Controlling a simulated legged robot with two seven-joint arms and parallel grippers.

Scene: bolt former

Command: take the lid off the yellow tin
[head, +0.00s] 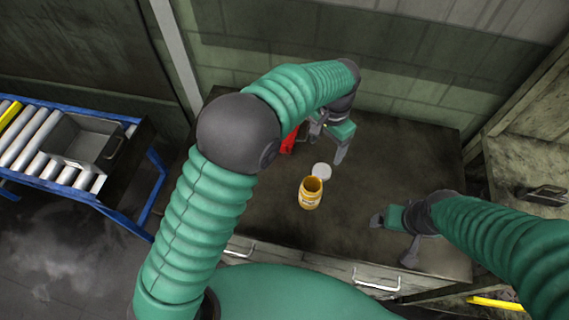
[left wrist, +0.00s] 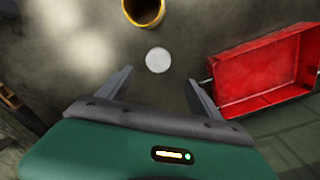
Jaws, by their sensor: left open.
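The yellow tin (head: 311,196) stands upright on the table with its top open, and its dark inside shows. Its rim also shows at the top of the left wrist view (left wrist: 143,12). A round white lid (head: 321,170) lies beside the tin, off it. In the left wrist view the lid (left wrist: 158,60) is just beyond the fingertips, untouched. My left gripper (head: 330,150) is open and empty, behind the lid; its two fingers (left wrist: 158,84) are spread. My right gripper (head: 392,241) has its fingers apart near the table's front right, with nothing between them.
A red box (left wrist: 265,68) stands beside the left gripper, mostly hidden by my arm in the head view (head: 289,142). The dark table (head: 400,160) is clear to the right of the tin. A roller conveyor (head: 40,145) with a grey bin (head: 82,142) is at left.

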